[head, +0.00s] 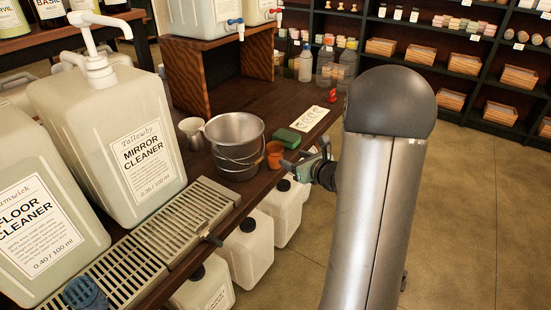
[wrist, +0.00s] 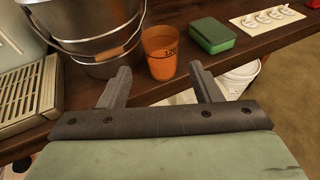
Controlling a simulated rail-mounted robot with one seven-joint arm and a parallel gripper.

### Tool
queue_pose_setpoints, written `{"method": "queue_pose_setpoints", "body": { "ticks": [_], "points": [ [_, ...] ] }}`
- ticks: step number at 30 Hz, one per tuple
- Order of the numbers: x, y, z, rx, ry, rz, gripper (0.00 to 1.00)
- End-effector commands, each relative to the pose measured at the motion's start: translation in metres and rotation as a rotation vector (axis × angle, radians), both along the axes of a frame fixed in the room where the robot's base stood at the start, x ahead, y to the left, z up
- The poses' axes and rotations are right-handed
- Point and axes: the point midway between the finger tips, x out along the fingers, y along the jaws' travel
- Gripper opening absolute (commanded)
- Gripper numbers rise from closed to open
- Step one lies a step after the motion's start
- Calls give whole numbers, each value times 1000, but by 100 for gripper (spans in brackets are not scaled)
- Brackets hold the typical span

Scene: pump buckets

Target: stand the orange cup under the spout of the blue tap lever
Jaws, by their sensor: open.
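The orange cup (head: 275,155) stands upright on the wooden counter, just right of a metal bucket; it also shows in the wrist view (wrist: 160,55). My gripper (head: 292,161) is at the counter's front edge, close to the cup. In the wrist view my gripper (wrist: 160,82) is open, with the cup ahead between the lines of its two fingers, not held. The blue tap lever (head: 235,22) is on a white container on the raised wooden stand at the back. The space below its spout shows only partly.
A metal bucket (head: 235,145) stands left of the cup, and a green sponge (head: 287,137) lies to its right. A small metal jug (head: 191,133) is beside the bucket. A second container has a red tap lever (head: 275,12). Large jugs and a drip grate (head: 185,220) fill the left.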

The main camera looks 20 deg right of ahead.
Motion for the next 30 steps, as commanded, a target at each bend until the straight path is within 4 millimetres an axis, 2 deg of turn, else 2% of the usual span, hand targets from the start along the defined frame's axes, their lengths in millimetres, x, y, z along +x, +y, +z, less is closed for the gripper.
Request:
{"method": "queue_pose_setpoints", "body": {
  "ticks": [3,9,16,24,30],
  "points": [
    [26,5,-8,1,0,4,58],
    [54,9,-17,0,-1,3,58],
    [69,11,-23,2,-1,2,58],
    [104,16,-37,0,0,3,58],
    [109,16,-38,0,-1,2,58]
  ]
}}
